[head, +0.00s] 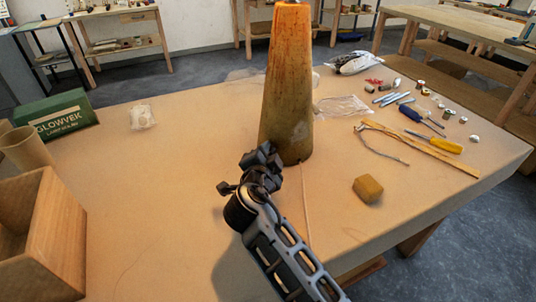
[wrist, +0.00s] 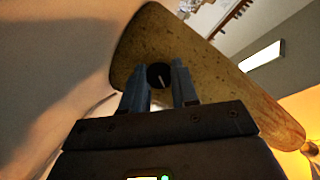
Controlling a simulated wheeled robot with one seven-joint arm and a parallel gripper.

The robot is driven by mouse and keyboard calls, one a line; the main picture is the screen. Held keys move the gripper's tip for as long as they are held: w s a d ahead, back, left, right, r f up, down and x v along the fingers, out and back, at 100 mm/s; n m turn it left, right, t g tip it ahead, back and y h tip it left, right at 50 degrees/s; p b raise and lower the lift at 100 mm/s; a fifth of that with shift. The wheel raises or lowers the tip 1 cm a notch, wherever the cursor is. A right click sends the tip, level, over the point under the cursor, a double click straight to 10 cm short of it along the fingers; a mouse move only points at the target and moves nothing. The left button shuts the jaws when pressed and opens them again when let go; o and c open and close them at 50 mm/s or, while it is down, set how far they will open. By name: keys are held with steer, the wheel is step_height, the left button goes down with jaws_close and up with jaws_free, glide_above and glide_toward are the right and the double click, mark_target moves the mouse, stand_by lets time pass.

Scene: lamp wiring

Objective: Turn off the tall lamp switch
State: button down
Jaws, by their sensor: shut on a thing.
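The tall lamp (head: 287,80) is a tapered column, orange at the top and mottled yellow-brown below, standing upright on the table. In the wrist view its body (wrist: 210,70) slants across the picture. Its switch (wrist: 160,75) is a round black knob with a pale line across its face, low on the lamp's side. My gripper (head: 268,158) is at the front of the lamp's foot. In the wrist view my fingers stand on both sides of the knob, shut on it. In the head view my gripper hides the switch.
A yellow-brown block (head: 368,189) lies right of my arm. Screwdrivers (head: 434,141), a wooden strip (head: 425,150) and small parts lie farther right. A green box (head: 55,115) and a wooden crate (head: 45,235) stand at the left. The table between crate and lamp is mostly clear.

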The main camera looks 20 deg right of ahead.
steer(key=n+g+b, duration=0.1)
steer(key=n, duration=0.2)
steer(key=shift+w+a+g+h, duration=0.1)
steer(key=shift+g+h, duration=0.3)
steer(key=n+g+h, duration=0.1)
steer(key=n, duration=0.2)
steer(key=shift+w+g+b, duration=0.1)
steer(key=shift+g+b, duration=0.3)
steer(key=n+g+h, duration=0.1)
steer(key=n, duration=0.2)
steer(key=shift+w+a+g, duration=0.1)
steer(key=shift+a+g, duration=0.05)
steer(key=shift+g, duration=0.25)
steer(key=shift+n+g+h, duration=0.6)
steer(key=shift+n+h, duration=0.2)
steer(key=shift+n, duration=0.5)
steer(key=c, duration=0.9)
jaws_free()
steer(key=shift+o, duration=0.2)
steer(key=shift+a+b, duration=0.1)
steer(key=shift+b, duration=0.2)
